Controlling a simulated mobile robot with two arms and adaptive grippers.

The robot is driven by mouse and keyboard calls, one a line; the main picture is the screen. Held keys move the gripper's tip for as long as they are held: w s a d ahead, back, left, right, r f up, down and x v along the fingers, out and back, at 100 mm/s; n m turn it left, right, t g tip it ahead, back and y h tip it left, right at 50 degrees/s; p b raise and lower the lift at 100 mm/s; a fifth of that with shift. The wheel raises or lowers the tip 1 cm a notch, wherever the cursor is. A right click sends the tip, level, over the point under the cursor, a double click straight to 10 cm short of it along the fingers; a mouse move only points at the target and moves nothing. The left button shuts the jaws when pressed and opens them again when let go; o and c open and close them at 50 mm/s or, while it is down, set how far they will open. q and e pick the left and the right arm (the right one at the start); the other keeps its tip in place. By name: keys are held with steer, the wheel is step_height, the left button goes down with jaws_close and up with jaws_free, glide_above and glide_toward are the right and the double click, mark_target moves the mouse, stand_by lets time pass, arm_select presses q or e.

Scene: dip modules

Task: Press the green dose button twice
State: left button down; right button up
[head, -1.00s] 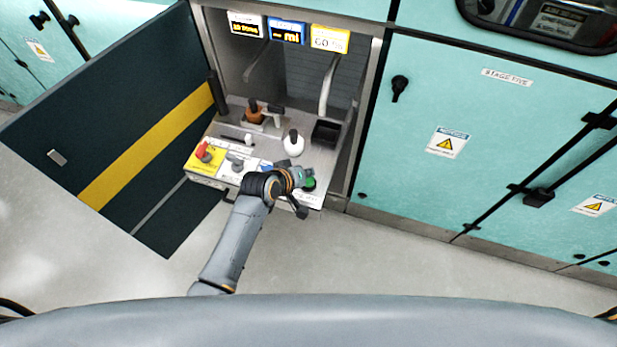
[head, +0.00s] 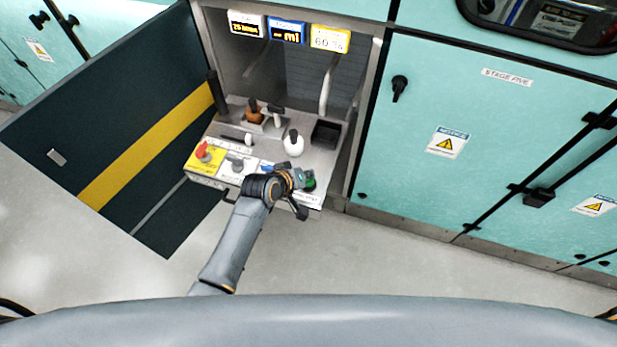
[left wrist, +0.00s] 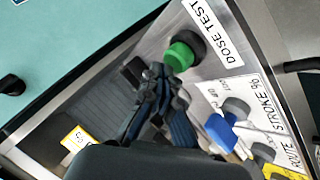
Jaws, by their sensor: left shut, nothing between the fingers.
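The green dose button (head: 310,185) sits at the front right corner of the control panel, partly hidden by my left gripper (head: 305,177). In the left wrist view the green button (left wrist: 179,56) stands in a dark collar beside the "DOSE TEST" label (left wrist: 208,30). My left gripper (left wrist: 156,76) is shut and empty, with its fingertips very close to the button. I cannot tell whether they touch it. My right gripper is out of view.
Three displays (head: 287,32) hang above. A dark open door (head: 120,110) stands at left.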

arm_select(q)
steer(key=shift+f+b, duration=0.35)
steer(key=shift+f, duration=0.35)
stand_by(0.7)
steer(key=shift+r+p, duration=1.1)
steer(key=shift+p, duration=0.1)
step_height(320, 180, up, 5)
steer(key=p, duration=0.5)
steer(key=shift+r, duration=0.1)
stand_by(1.5)
